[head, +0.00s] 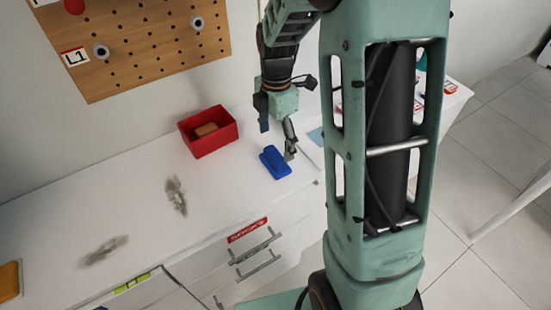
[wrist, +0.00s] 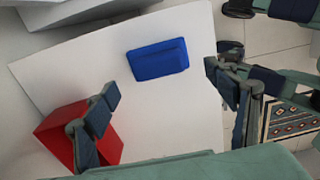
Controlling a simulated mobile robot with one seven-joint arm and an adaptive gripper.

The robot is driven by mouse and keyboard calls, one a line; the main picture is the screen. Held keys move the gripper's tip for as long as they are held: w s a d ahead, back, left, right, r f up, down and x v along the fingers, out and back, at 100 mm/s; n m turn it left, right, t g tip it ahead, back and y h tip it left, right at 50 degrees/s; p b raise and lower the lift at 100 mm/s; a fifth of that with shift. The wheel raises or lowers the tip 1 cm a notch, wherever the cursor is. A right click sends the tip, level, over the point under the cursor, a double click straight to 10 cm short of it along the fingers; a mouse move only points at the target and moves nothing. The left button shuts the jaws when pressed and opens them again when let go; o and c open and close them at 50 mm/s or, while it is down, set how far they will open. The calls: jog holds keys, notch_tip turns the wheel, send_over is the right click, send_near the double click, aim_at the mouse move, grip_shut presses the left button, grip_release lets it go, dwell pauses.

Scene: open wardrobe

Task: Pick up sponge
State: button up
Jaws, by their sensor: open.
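A blue block that looks like a sponge (head: 274,162) lies flat on the white counter, near its front edge. It also shows in the wrist view (wrist: 158,58), in the upper middle. My gripper (head: 278,142) is over the block, pointing down, with its fingers spread wide and nothing between them. In the wrist view my gripper (wrist: 162,82) has one finger on each side of the blue block, apart from it. One fingertip looks close to the block's right end in the head view; I cannot tell the exact height gap. A brown sponge-like block (head: 206,129) sits inside a red box.
The red box (head: 212,147) stands left of the blue block, close to my left finger in the wrist view (wrist: 62,138). Dark stains (head: 176,194) mark the counter (head: 140,215). A yellow object (head: 9,281) is at far left. A pegboard (head: 140,50) hangs behind.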

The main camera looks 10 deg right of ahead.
aim_at(275, 154)
notch_tip(275, 154, down, 7)
jog(key=shift+w+a+r, duration=0.1)
jog(key=shift+w+r, duration=0.05)
jog(key=shift+r, duration=0.05)
dwell(0.3)
jog(key=c, duration=1.2)
jog(key=shift+c, duration=0.2)
jog(key=shift+r, duration=0.1)
